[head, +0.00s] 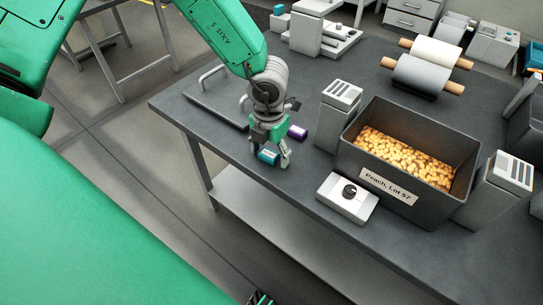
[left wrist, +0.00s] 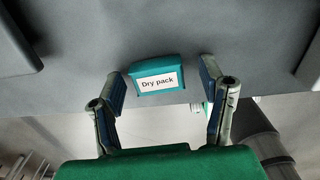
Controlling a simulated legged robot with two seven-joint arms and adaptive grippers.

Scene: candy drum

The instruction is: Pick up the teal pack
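The teal pack (head: 268,156) lies near the front edge of the dark table, below my left gripper (head: 273,152). In the left wrist view the teal pack (left wrist: 157,75) shows a white label reading "Dry pack". It sits between and beyond the two spread fingers of my left gripper (left wrist: 165,92), with a gap on each side. My left gripper is open and holds nothing. A small dark and green part at the bottom edge of the head view may be my right gripper (head: 262,298); its fingers cannot be made out.
A purple pack (head: 297,132) lies just behind the gripper. To the right stand a white box with a knob (head: 347,197), a grey post (head: 339,115) and a dark bin (head: 345,160) labelled "Peach, Lot 57". A flat tray with handles (head: 215,98) lies to the left.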

